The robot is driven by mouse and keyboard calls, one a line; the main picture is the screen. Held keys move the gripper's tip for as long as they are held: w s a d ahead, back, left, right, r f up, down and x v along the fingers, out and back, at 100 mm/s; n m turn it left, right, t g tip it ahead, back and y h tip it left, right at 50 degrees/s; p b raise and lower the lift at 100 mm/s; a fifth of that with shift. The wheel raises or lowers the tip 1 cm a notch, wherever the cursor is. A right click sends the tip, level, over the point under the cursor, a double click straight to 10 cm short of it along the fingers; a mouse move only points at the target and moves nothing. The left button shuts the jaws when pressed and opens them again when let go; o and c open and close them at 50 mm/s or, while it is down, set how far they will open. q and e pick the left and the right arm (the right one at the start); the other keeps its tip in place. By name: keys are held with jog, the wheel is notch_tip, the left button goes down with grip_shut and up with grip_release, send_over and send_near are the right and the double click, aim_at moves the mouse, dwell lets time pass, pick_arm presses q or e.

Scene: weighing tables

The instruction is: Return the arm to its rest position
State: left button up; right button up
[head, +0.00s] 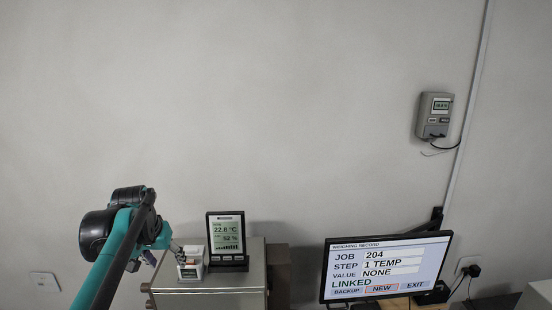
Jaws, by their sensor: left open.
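My left arm, teal and black, comes up from the bottom left in the head view. Its gripper (176,249) is at the arm's far end, small and partly hidden by the arm. It is open, close to a small white box (191,271) on a metal cabinet (240,284); I cannot tell whether they touch. I see nothing held in it. My right gripper is out of view.
A black display (227,236) reading 22.8 °C and 52 % stands on the cabinet, right of the box. A monitor (385,267) showing a weighing record, with value NONE, stands at right. A grey wall unit (434,115) hangs above. The wall area between is clear.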

pick_arm(q)
jog(key=s+d+f+t+b, duration=0.1)
jog(key=s+d+f+b, duration=0.2)
jog(key=s+f+b, duration=0.5)
jog(key=s+d+f+t+b, duration=0.1)
jog(key=s+d+f+b, duration=0.3)
jog(key=f+b, duration=1.2)
jog(key=s+d+f+b, duration=0.4)
jog(key=s+f+b, duration=0.8)
jog(key=f, duration=1.4)
jog(key=shift+s+f+m+t+b, duration=0.15)
jog(key=shift+s+m+t+b, duration=0.15)
jog(key=shift+s+t+b, duration=0.15)
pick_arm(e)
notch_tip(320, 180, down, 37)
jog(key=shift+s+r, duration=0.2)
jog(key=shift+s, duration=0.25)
pick_arm(q)
jog(key=shift+d+f, duration=0.1)
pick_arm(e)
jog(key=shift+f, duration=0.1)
